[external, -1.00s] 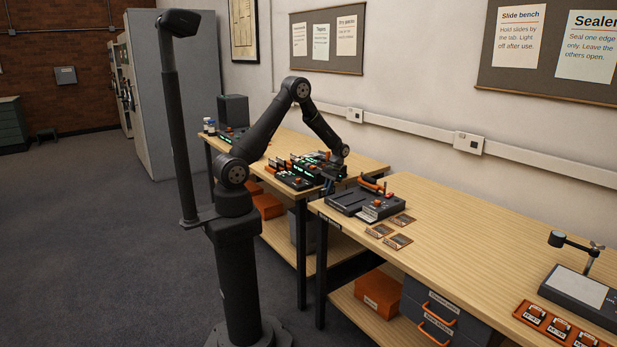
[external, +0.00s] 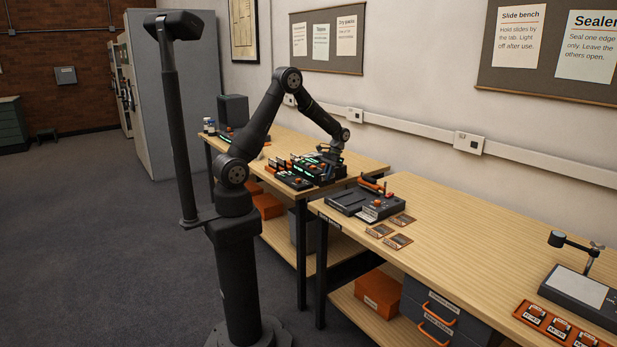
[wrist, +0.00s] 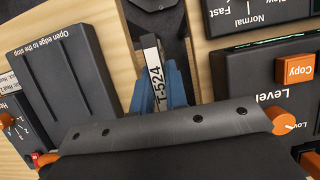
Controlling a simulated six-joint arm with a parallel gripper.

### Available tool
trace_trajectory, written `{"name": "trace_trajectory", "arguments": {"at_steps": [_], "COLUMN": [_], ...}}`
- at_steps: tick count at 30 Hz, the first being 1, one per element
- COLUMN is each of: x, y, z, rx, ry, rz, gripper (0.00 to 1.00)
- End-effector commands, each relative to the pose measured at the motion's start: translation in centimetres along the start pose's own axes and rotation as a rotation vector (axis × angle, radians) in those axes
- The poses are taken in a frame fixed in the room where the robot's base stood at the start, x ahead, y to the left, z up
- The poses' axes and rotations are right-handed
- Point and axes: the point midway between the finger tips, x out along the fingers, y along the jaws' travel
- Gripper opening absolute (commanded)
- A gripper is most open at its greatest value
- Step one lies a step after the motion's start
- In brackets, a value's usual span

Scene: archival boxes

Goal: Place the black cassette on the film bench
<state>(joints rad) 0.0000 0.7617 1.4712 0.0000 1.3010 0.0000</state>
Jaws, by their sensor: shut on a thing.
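My gripper (wrist: 162,95) is shut on a slim cassette (wrist: 155,65), seen edge-on with a white label reading T-524. Blue fingers press on both sides of it. The rest of its body is hard to make out, so I cannot confirm its colour. In the external view my gripper (external: 335,158) is above the right end of the far bench (external: 368,166), beside devices with green displays. The cassette is too small to make out there. I cannot tell which bench is the film bench.
A flat black device (wrist: 72,75) reading "Open edge to the stop" is left of the held cassette. A device with an orange Copy button (wrist: 295,68) is close on the right. The near bench (external: 470,235) has clear wood in its middle.

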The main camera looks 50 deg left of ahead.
Motion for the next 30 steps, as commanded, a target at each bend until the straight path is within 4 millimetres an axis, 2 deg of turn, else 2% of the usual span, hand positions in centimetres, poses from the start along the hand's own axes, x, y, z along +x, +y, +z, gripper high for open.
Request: {"name": "trace_trajectory", "arguments": {"at_steps": [1, 6, 15, 23, 30], "x": [-1.8, -6.4, -12.8, -13.6, -14.9], "y": [0.0, 0.0, -0.1, -3.5, -8.6], "z": [0.6, 2.6, 5.1, 1.5, -2.6], "rx": [0.0, 0.0, 0.005, 0.168, 0.393], "ry": [0.006, 0.005, 0.001, -0.002, -0.002], "rz": [0.0, 0.0, -0.002, -0.071, -0.165], "gripper": [0.0, 0.0, 0.0, 0.0, 0.0]}}
